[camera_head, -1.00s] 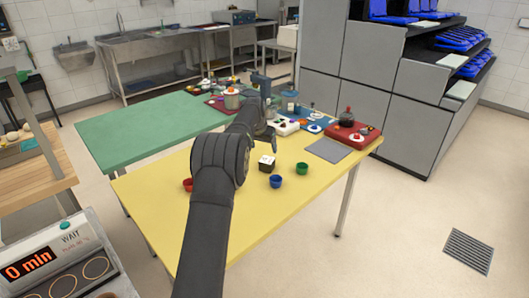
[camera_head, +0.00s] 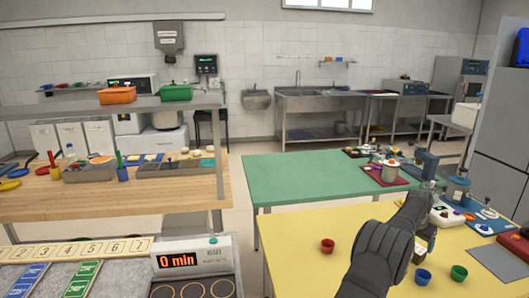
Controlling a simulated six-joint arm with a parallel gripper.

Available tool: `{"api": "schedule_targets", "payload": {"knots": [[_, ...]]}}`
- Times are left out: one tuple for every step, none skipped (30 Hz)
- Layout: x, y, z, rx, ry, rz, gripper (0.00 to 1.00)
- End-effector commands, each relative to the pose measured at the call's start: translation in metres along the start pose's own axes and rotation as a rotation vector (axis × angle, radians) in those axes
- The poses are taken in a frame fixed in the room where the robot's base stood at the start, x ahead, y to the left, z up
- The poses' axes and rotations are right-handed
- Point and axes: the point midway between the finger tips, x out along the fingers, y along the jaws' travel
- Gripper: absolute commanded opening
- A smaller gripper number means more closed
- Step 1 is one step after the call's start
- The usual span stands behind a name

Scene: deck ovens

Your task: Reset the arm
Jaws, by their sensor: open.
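A red cup (camera_head: 327,246), a blue cup (camera_head: 422,277) and a green cup (camera_head: 458,273) stand on the yellow table near my arm. A green table (camera_head: 300,178) adjoins behind, mostly bare. A wooden bench with a shelf (camera_head: 150,103) stands left. A timer panel (camera_head: 195,262) reads "0 min".

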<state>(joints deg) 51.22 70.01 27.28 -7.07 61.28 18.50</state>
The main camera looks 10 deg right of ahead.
Motion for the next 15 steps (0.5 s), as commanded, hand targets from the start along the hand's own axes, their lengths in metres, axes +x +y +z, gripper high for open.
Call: {"api": "schedule_targets", "payload": {"knots": [[0.01,0.0,0.0,0.0,-0.001,0.0,0.76],[0.014,0.0,0.0,0.0,-0.001,0.0,0.76],[0.02,0.0,0.0,0.0,-0.001,0.0,0.76],[0.025,0.0,0.0,0.0,-0.001,0.0,0.76],[0.029,0.0,0.001,0.0,-0.001,0.0,0.76],[0.035,0.0,0.001,0.0,-0.001,0.0,0.76],[0.038,0.0,0.0,0.0,0.0,0.0,0.76],[0.041,0.0,0.0,0.0,0.0,0.0,0.76],[0.045,0.0,0.0,0.0,-0.001,0.0,0.76],[0.048,0.0,0.0,0.0,0.0,0.0,0.76],[0.051,0.0,0.0,0.0,0.0,0.0,0.76],[0.054,0.0,0.0,0.0,0.0,0.0,0.76],[0.056,0.0,0.0,0.0,-0.001,0.0,0.76],[0.058,0.0,0.0,0.0,0.0,0.0,0.76],[0.06,0.0,0.0,0.0,0.0,0.0,0.76]]}}
